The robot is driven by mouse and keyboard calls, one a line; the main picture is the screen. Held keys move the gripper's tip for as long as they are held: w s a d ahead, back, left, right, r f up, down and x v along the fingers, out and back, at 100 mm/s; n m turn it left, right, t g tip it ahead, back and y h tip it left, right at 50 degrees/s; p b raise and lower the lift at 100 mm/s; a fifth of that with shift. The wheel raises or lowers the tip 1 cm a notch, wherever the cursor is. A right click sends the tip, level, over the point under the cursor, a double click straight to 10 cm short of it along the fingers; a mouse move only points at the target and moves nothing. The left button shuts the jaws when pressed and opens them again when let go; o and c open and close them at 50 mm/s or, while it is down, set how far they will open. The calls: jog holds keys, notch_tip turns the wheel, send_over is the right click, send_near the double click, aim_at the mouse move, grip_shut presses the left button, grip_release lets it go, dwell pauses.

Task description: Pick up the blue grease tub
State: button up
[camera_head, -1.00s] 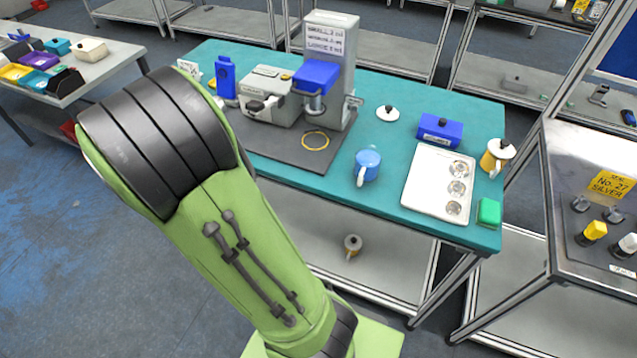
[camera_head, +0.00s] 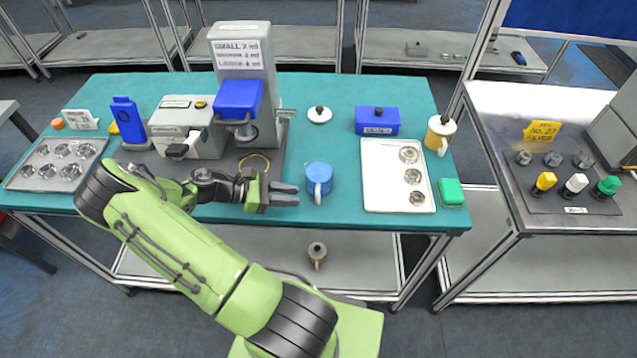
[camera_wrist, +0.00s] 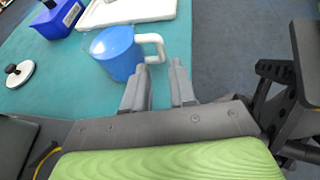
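A round blue tub-like vessel (camera_head: 318,175) with a white handle stands on the teal bench, right of my gripper (camera_head: 295,194). In the wrist view the blue vessel (camera_wrist: 116,52) is just beyond the fingertips, with its handle towards them. A blue box (camera_head: 378,121) with a dark knob and a label stands further back right; it also shows in the wrist view (camera_wrist: 57,17). I cannot read which is the grease tub. My gripper (camera_wrist: 160,75) is open and empty, its two fingers apart, not visibly touching the vessel.
A grey machine (camera_head: 243,60) and a smaller grey unit (camera_head: 186,125) stand behind my arm. A white tray (camera_head: 380,190), a green block (camera_head: 451,192) and a yellow mug (camera_head: 439,135) are on the right. A white lid (camera_head: 320,115) lies behind the vessel.

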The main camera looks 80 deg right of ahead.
aim_at(319, 184)
jog(key=x, duration=0.6)
jog(key=shift+f, duration=0.1)
jog(key=shift+a, duration=0.1)
grip_shut()
